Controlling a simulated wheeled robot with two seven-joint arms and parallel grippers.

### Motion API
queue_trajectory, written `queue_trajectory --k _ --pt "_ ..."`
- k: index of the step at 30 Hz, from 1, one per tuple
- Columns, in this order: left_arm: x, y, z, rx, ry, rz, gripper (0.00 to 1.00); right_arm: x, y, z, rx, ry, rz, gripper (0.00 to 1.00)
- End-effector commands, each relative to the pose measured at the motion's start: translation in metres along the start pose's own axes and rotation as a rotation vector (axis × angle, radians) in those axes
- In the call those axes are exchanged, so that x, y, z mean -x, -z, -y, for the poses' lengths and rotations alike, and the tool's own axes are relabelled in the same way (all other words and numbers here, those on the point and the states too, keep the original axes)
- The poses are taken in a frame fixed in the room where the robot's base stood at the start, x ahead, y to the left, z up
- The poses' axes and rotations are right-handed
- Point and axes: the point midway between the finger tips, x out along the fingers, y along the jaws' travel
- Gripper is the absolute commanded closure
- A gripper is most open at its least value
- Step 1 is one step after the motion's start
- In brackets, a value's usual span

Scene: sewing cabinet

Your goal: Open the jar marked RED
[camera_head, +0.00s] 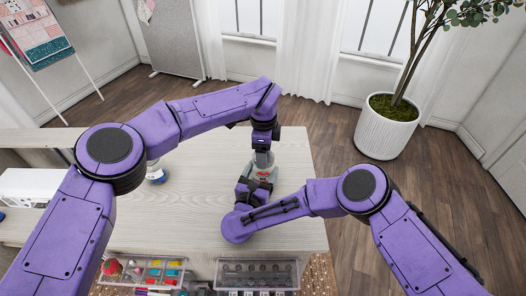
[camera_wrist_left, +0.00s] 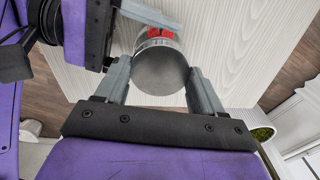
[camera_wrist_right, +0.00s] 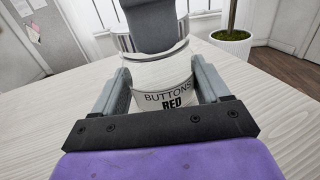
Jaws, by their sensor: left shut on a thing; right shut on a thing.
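The jar marked RED (camera_wrist_right: 166,98) stands upright on the table, its white label reading "BUTTONS RED" in the right wrist view. In the head view the jar (camera_head: 264,176) is partly covered by my grippers. Its round grey lid (camera_wrist_left: 162,70) fills the space between the fingers of my left gripper (camera_wrist_left: 158,84), which is shut on it from above. My right gripper (camera_wrist_right: 160,85) is shut around the jar body from the near side. The lid sits at the jar's top; I cannot tell whether it has turned or loosened.
Another jar with a blue mark (camera_head: 156,174) stands to the left, partly behind my left arm. Clear trays of sewing items (camera_head: 150,271) and small round items (camera_head: 257,272) are at the table's front. A potted plant (camera_head: 387,125) stands beyond the right edge. The table (camera_head: 205,205) is otherwise mostly bare.

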Motion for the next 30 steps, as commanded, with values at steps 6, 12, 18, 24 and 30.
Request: queue_trajectory --k 6,12,18,24,30 --pt "0.0004 0.0009 -0.0005 0.472 -0.003 -0.001 0.68 -0.0003 0.0010 0.0009 0.003 0.002 -0.002 1.00" --pt "0.0005 0.0009 -0.0003 0.529 -0.002 -0.001 0.68 -0.0003 0.0009 0.0009 0.003 0.002 -0.002 1.00" --pt "0.0006 0.0022 -0.0005 0.530 -0.003 -0.002 0.68 -0.0002 0.0009 0.0007 0.003 0.001 -0.001 1.00" --pt "0.0006 0.0022 -0.0005 0.529 -0.003 -0.002 0.68 0.0001 0.0008 0.0003 0.003 0.000 -0.001 1.00" --pt "0.0038 0.0022 -0.0004 0.529 -0.003 -0.002 0.68 0.0003 0.0007 -0.0001 0.003 -0.001 -0.001 1.00"
